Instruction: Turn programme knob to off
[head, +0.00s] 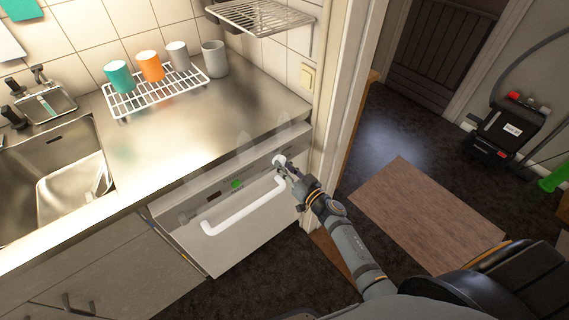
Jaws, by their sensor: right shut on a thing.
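The programme knob (279,160) is a round white knob near the right end of the steel front panel, under the counter edge. My right gripper (283,168) is at the knob and shut on it, its fingers partly covering it. The knob's markings are too small to read, so its setting cannot be told. The appliance front (250,235) below has a long white handle (240,212) and a small green round spot (236,184) on the panel. My left gripper is not in view.
The steel counter (165,140) carries a white rack (155,98) with several cups. A sink (55,170) is at left. A door frame (345,95) stands close to the right of my gripper. Dark floor with a brown mat (428,210) lies at right.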

